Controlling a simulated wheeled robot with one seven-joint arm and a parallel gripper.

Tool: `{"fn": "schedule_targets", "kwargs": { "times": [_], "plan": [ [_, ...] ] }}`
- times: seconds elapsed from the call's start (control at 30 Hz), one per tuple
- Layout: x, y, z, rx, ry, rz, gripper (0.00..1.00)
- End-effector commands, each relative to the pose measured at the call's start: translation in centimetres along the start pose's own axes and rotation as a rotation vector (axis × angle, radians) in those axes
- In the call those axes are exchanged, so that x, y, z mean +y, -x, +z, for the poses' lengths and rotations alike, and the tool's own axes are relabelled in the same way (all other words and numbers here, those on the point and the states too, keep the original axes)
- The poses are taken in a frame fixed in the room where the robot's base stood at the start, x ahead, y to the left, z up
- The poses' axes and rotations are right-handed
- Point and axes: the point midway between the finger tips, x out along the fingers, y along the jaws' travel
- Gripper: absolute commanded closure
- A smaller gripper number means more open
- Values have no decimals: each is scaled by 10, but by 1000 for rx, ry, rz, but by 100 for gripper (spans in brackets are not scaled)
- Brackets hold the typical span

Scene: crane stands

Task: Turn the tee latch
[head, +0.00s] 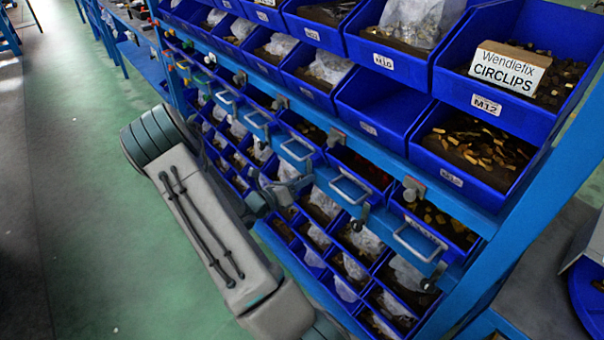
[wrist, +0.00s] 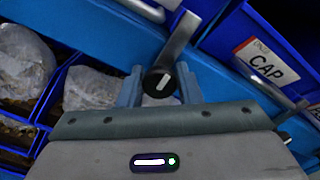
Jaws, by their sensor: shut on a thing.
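The tee latch, a black round knob with a white line (wrist: 158,80) and a grey metal bar rising from it, is in the middle of the wrist view. My gripper (wrist: 160,92) is around the knob, one finger on each side, and is shut on it. The bar leans up and to the right in this view. In the head view my gripper (head: 282,188) reaches the blue rack's front among the small bins. The latch it holds cannot be made out there.
Blue bins with bagged and loose parts (head: 475,135) fill the rack (head: 540,200). Drawer handles (head: 350,187) and other latches (head: 412,188) stick out close around my gripper. A CAP label (wrist: 262,62) is to the right in the wrist view. The green floor (head: 85,200) at left is clear.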

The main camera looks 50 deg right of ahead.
Motion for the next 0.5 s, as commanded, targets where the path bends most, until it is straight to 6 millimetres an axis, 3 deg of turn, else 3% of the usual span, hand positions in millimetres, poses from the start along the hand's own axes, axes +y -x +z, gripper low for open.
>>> {"fn": "schedule_targets", "kwargs": {
  "times": [0.5],
  "plan": [
    [1, 0, 6, -14, 113, 0, 91]
  ]
}}
